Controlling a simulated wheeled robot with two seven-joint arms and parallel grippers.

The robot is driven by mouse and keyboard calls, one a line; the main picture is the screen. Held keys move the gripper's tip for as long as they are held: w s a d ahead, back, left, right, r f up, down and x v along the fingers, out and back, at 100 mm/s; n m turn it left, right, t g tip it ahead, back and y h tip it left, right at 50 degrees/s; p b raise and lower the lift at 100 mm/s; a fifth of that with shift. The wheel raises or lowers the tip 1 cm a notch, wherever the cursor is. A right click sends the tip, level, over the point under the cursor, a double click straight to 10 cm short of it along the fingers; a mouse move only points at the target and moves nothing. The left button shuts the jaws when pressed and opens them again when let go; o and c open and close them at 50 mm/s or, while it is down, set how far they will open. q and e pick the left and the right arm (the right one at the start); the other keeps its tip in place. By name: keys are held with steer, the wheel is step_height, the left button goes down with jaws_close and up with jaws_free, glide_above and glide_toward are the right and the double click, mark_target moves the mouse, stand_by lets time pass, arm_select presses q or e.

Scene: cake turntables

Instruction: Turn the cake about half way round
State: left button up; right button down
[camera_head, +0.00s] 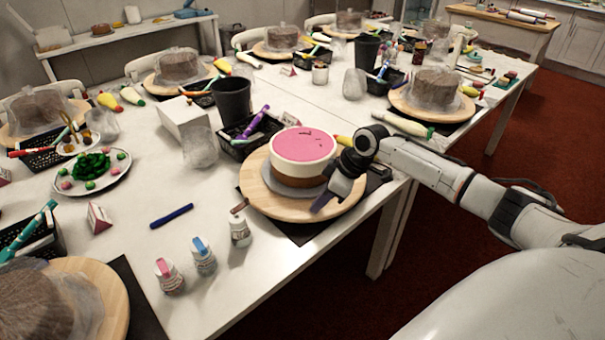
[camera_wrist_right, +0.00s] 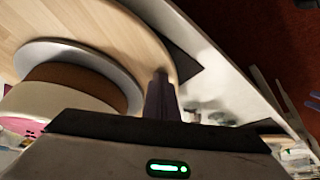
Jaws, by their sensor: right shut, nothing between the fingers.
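The cake (camera_head: 302,152) has a pink top, a white upper band and a brown lower band. It stands on a grey board on a round wooden turntable (camera_head: 262,197) near the table's front edge. My right gripper (camera_head: 321,207) is shut and empty, pointing down at the turntable's front right part, beside the cake. In the right wrist view its dark fingers (camera_wrist_right: 161,98) lie over the wooden disc's edge, apart from the cake's brown side (camera_wrist_right: 85,82). I cannot tell whether the fingertips touch the wood. My left gripper is not in view.
Small bottles (camera_head: 204,256) stand front left of the turntable, with a blue pen (camera_head: 171,216) beyond them. A black tray (camera_head: 243,146) and a black cup (camera_head: 231,99) stand behind it. Another turntable with a wrapped cake (camera_head: 436,90) is at the back right.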

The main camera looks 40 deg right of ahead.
mark_target(353, 196)
steer(key=shift+s+d, duration=0.25)
steer(key=shift+d, duration=0.6)
steer(key=shift+s+d, duration=0.3)
steer(key=shift+d, duration=0.6)
steer(key=shift+s+d, duration=0.25)
steer(key=shift+d, duration=0.6)
steer(key=d+b, duration=0.1)
steer(key=d, duration=0.1)
steer(key=d+b, duration=0.2)
steer(key=d, duration=0.1)
steer(key=shift+w+d+f, duration=0.2)
steer(key=shift+w+d, duration=0.05)
steer(key=shift+d, duration=0.1)
steer(key=shift+d+r, duration=0.15)
steer(key=shift+d, duration=0.2)
step_height(353, 196, up, 3)
steer(key=shift+r+p, duration=0.1)
steer(key=shift+p, duration=1.15)
steer(key=shift+f, duration=0.2)
